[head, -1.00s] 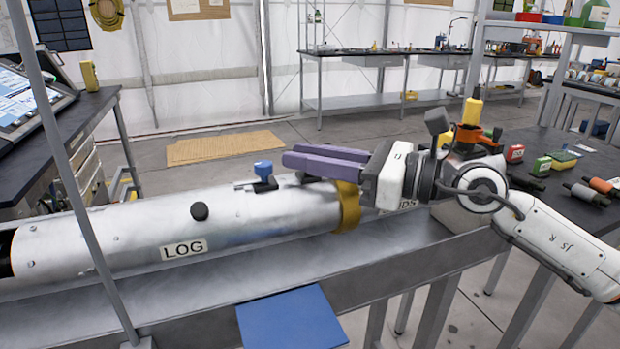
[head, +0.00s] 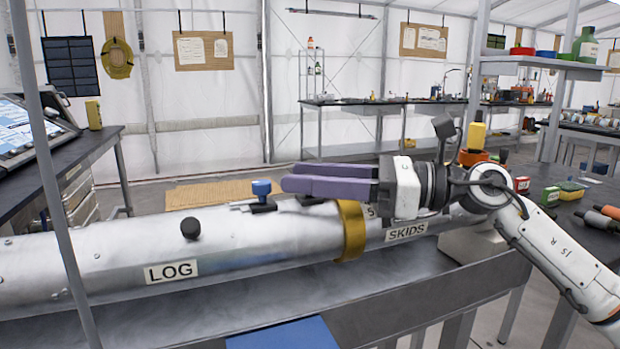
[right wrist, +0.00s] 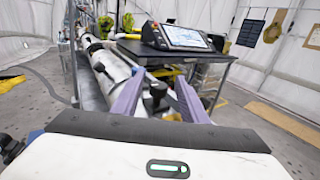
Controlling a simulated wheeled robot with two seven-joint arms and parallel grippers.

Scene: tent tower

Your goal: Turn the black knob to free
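The black knob (head: 190,228) is a small round knob on the side of the long silver tube (head: 130,240), above the LOG label (head: 171,271). A blue knob (head: 261,187) on a dark base stands on top of the tube. My right gripper (head: 284,184) is just right of the blue knob in the head view, its purple fingers pointing left along the tube. In the right wrist view its fingers (right wrist: 158,98) are spread. A dark object (right wrist: 155,97) shows between them; I cannot tell which knob part it is. My left gripper is not in view.
A gold band (head: 351,230) rings the tube beside a SKIDS label (head: 406,231). The tube lies on a grey metal stand (head: 330,290). A thin grey post (head: 52,180) crosses the left foreground. A dark table (head: 585,205) with small items stands at right.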

